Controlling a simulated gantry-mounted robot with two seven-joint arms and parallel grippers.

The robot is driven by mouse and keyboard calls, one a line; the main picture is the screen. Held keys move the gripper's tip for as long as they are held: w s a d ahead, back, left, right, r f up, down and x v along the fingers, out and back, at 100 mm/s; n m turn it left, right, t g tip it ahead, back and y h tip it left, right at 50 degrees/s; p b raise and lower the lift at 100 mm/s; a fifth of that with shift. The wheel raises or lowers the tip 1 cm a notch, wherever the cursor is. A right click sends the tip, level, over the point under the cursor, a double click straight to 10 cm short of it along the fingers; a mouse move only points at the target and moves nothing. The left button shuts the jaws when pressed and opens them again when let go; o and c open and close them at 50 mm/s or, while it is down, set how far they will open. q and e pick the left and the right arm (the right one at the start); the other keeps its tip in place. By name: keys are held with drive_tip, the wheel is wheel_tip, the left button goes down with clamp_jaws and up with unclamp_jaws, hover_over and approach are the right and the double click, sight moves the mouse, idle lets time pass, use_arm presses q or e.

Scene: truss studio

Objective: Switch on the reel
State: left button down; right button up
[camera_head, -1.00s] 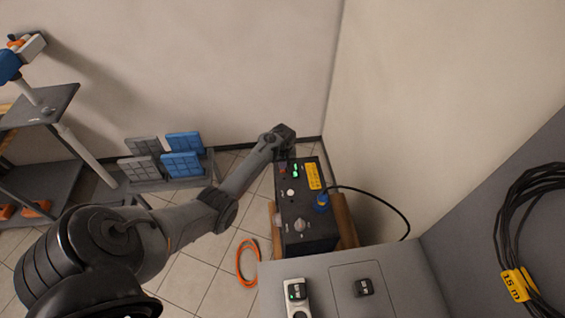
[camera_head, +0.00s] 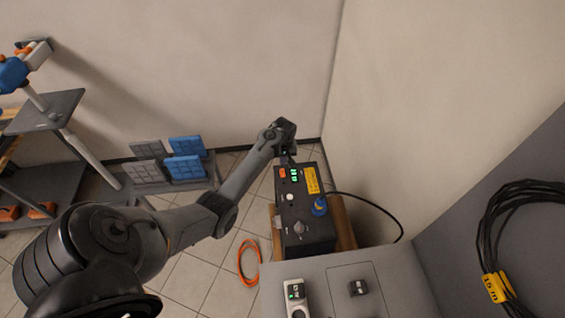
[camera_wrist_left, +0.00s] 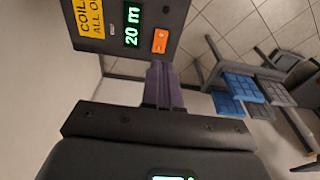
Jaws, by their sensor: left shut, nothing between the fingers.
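In the left wrist view the lit orange switch (camera_wrist_left: 160,41) sits beside the display (camera_wrist_left: 132,26), which reads "20 m". My left gripper (camera_wrist_left: 159,66) is shut and empty, its tips just short of the switch in that view. I cannot tell whether they touch. In the head view it is at the box's far end (camera_head: 289,158). My right gripper is not in view.
A grey cabinet (camera_head: 325,269) with small switches stands in front. A black cable coil (camera_head: 507,215) with a yellow "15 m" tag hangs at right. An orange cable ring (camera_head: 248,263) lies on the floor. Blue and grey panels (camera_head: 184,168) and a shelf stand left.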

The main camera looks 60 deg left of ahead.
use_arm(q)
drive_tip(key=r, duration=0.5)
drive_tip(key=shift+s+d+r, duration=0.15)
drive_tip(key=shift+d+r, duration=0.05)
drive_tip(key=shift+d, duration=0.1)
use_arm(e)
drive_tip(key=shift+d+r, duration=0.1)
